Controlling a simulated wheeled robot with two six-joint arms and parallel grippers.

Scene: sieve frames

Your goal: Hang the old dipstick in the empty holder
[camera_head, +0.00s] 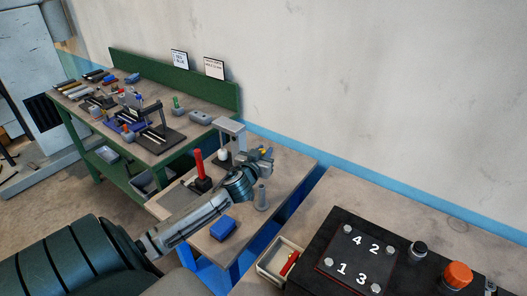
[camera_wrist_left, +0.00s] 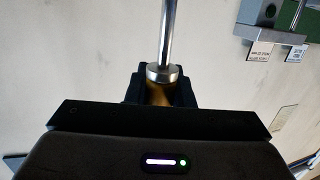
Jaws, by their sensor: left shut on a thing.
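My left gripper (camera_head: 265,158) is held above the small middle table, near its far edge. In the left wrist view its dark jaws (camera_wrist_left: 160,92) are shut around the yellow-brown grip (camera_wrist_left: 158,94) of the dipstick. The dipstick's bright metal rod (camera_wrist_left: 169,35) and collar (camera_wrist_left: 162,72) run away from the jaws to the top of that view; the rod's far end is out of frame. In the head view only a small yellow bit of it shows at the jaws. I cannot tell which thing is the empty holder. My right gripper is not in view.
A grey stand (camera_head: 231,126) is just left of the gripper. A red-handled tool (camera_head: 200,165), a grey upright cylinder (camera_head: 262,197) and a blue block (camera_head: 223,228) are on the middle table. A cluttered green bench (camera_head: 200,132) stands left; a black numbered panel (camera_head: 350,262) is right.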

